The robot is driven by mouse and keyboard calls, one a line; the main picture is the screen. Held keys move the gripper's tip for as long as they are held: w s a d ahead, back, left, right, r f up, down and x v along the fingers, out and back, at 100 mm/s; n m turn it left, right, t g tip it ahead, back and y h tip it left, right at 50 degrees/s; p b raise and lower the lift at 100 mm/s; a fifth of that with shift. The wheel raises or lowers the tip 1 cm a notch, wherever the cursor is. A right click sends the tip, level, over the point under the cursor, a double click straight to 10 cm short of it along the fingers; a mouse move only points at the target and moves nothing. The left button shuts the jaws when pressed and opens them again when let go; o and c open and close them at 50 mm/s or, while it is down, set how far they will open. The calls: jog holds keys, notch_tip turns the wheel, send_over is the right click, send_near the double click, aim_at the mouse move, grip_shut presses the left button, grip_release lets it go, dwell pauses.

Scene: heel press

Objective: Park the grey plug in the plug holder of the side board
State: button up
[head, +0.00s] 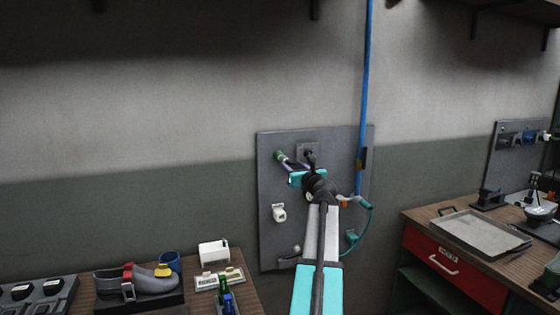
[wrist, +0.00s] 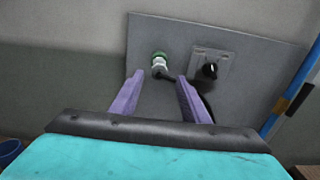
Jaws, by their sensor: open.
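The grey side board (head: 266,190) hangs on the wall and fills the wrist view's upper middle (wrist: 262,60). A dark plug-like piece (wrist: 210,70) sits on a square grey plate (wrist: 197,62), with a dark cable running down behind my right finger; I cannot tell surely that it is the grey plug. My gripper (wrist: 160,76) is open, its purple fingers apart in front of the board, below a green and white fitting (wrist: 159,59). A short dark piece shows between the fingertips; I cannot tell whether they touch it. I cannot clearly identify the plug holder; a white fixture (head: 279,212) sits lower left.
A blue hose (head: 366,90) runs down the board's right side. A teal connector (head: 352,237) with a curved hose is at lower right. A bench with a shoe (head: 140,281) stands left, a red-drawer bench (head: 450,262) with a tray (head: 482,232) right.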

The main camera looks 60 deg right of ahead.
aim_at(288, 162)
jog(key=shift+w+d, duration=0.15)
jog(key=shift+b+x, duration=0.55)
jog(key=shift+x, duration=2.35)
jog(key=shift+p+x, duration=0.5)
jog(key=shift+x, duration=0.85)
jog(key=shift+p, duration=0.45)
grip_shut()
